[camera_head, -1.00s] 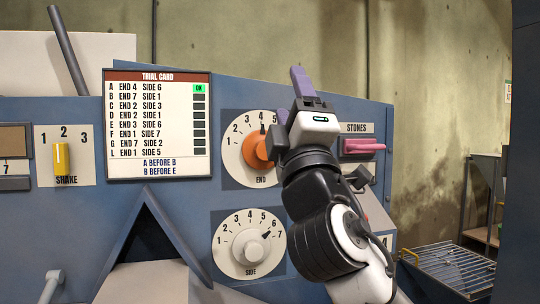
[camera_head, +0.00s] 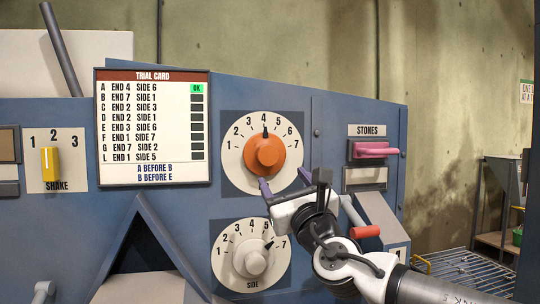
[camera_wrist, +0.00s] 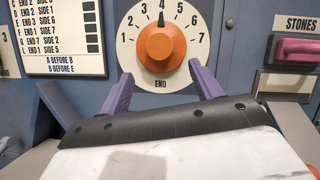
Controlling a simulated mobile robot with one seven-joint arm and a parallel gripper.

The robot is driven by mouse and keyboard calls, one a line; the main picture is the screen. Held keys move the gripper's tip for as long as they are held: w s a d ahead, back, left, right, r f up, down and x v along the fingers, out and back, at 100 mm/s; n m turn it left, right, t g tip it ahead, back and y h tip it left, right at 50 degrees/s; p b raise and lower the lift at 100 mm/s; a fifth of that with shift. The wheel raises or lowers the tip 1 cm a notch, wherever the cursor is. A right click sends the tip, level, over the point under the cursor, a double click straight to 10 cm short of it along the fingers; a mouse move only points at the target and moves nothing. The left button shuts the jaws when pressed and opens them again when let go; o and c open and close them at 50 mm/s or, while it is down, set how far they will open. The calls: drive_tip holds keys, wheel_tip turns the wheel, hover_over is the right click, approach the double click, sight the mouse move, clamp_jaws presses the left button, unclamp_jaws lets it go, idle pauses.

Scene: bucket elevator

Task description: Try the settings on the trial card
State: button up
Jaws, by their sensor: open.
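The trial card (camera_head: 153,127) hangs on the blue panel. Row A, END 4 SIDE 6, has a lit green OK; the other boxes are dark. Below are the lines A before B and B before E. The orange END knob (camera_head: 264,155) points to 4, also in the wrist view (camera_wrist: 162,46). The grey SIDE knob (camera_head: 250,261) points up-right, about at 6. The yellow SHAKE lever (camera_head: 50,163) stands under 2. My gripper (camera_head: 285,182) is open and empty, its purple fingers just below the END knob. In the wrist view the fingers (camera_wrist: 162,76) are spread wide.
The pink STONES handle (camera_head: 375,150) is right of the END dial. A red-gripped lever (camera_head: 365,232) sits close to my wrist. A wire rack (camera_head: 462,268) is at the lower right. A dark peaked opening (camera_head: 143,247) lies left of the SIDE dial.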

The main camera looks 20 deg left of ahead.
sight(269, 158)
drive_tip(key=p+x, duration=0.3)
drive_tip(key=x, duration=0.7)
drive_tip(key=c, duration=1)
drive_tip(key=shift+o, duration=0.2)
